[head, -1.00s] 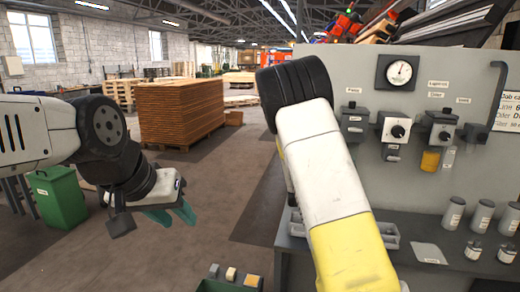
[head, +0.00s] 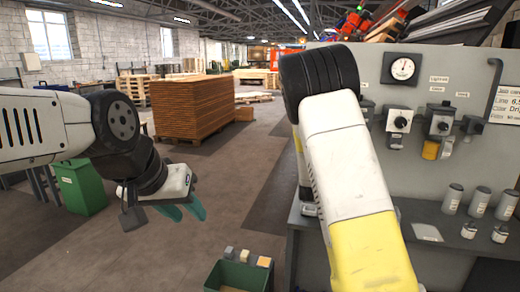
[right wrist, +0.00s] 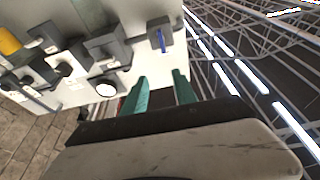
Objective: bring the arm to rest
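My left arm (head: 50,128) comes in from the left of the head view. Its left gripper (head: 186,210), with teal fingers pointing down and right, is open and empty above the bare floor. My right arm (head: 345,165), white and yellow with a black joint, stands bent in front of the grey panel. The head view does not show the right gripper. In the right wrist view the right gripper (right wrist: 160,82) has its two teal fingers apart with nothing between them. The panel and the ceiling show beyond it.
A grey panel (head: 455,75) with a gauge (head: 403,69) and labelled devices stands at the right. Canisters (head: 479,201) stand on its shelf. A green crate (head: 238,275) with small blocks is at the bottom. A green bin (head: 80,187) and a brown stack (head: 190,108) stand left. Floor between is clear.

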